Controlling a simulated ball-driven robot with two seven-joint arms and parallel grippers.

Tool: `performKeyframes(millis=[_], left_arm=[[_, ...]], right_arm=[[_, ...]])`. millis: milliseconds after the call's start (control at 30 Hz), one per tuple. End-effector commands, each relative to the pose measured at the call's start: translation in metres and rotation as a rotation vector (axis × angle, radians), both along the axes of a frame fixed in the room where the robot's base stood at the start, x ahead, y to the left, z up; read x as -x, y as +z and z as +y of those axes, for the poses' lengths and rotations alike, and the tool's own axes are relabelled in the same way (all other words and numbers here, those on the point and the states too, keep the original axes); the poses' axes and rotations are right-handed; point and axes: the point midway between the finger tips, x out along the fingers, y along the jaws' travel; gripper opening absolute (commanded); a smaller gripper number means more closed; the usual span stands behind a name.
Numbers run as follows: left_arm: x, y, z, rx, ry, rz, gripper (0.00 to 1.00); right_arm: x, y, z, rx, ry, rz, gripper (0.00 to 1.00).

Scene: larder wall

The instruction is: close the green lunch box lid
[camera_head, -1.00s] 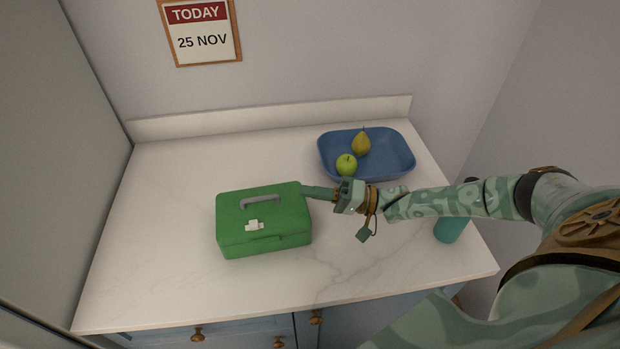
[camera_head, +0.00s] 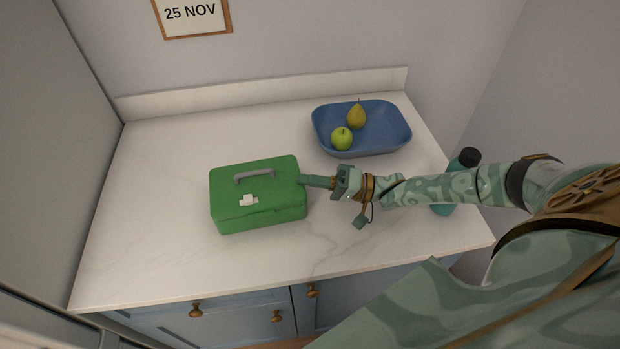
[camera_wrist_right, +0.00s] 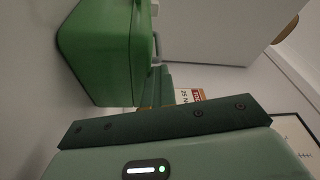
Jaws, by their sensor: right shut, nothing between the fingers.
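The green lunch box (camera_head: 258,213) stands on the counter left of centre. Its lid (camera_head: 275,178), with a grey handle and a white latch at the front, lies down over the box. My right gripper (camera_head: 302,181) is shut and empty, its fingertips at the box's right side, near the lid's edge. In the head view I cannot tell whether they touch it. The box also shows in the right wrist view (camera_wrist_right: 100,50), close to the fingers (camera_wrist_right: 155,88). My left gripper is not in view.
A blue tray (camera_head: 384,148) with a green apple (camera_head: 341,139) and a pear (camera_head: 356,116) stands at the back right. A teal bottle with a dark cap (camera_head: 468,157) is partly behind my right arm. The counter's left side (camera_head: 150,200) is clear.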

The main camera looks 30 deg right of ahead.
Motion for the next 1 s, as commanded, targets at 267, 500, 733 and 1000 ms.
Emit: performKeyframes(millis=[267, 500, 733, 1000], left_arm=[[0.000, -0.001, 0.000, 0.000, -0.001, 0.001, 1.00], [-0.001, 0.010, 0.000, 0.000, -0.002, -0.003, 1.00], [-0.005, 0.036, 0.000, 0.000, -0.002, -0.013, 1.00], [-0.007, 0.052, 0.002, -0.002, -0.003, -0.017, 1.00]], right_arm=[[0.006, -0.010, 0.001, 0.019, 0.006, 0.017, 0.00], [0.004, 0.024, 0.001, 0.010, 0.004, 0.007, 0.00], [0.038, 0.081, 0.021, 0.003, 0.004, 0.005, 0.00], [0.091, 0.115, 0.054, 0.000, 0.003, 0.005, 0.00]])
